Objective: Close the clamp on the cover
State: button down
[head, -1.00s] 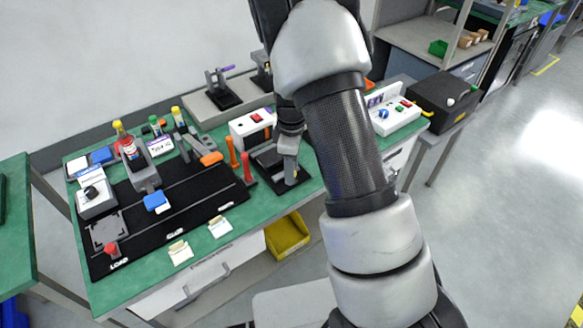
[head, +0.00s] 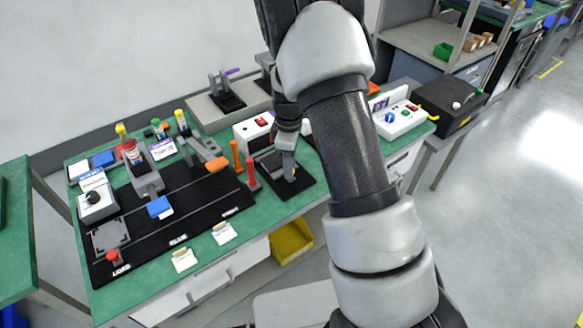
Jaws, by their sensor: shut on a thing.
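My gripper (head: 288,172) points down over a black base plate (head: 302,187) on the green bench, right of the middle. Its fingers are close together at a small fixture there, and what they grip is mostly hidden; by its place it is the clamp. A dark block (head: 268,161), which may be the cover, lies on the plate just left of my fingers. I cannot tell whether the clamp presses on it. A red upright handle (head: 252,175) and an orange upright handle (head: 235,155) stand to the left of the plate.
A white box with a red switch (head: 252,128) stands behind the fixture. A black mat (head: 190,200) with several fittings covers the left of the green bench (head: 225,250). A white control box (head: 400,115) stands to the right. A yellow bin (head: 291,241) sits below the front edge.

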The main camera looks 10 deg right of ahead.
jog(key=c, duration=1.5)
grip_release()
jog(key=shift+w+a+r, duration=0.1)
jog(key=shift+w+a, duration=0.05)
jog(key=shift+w, duration=0.25)
jog(key=shift+c, duration=0.2)
jog(key=shift+s, duration=0.1)
notch_tip(320, 180, up, 17)
jog(key=p, duration=0.1)
jog(key=shift+r, duration=0.2)
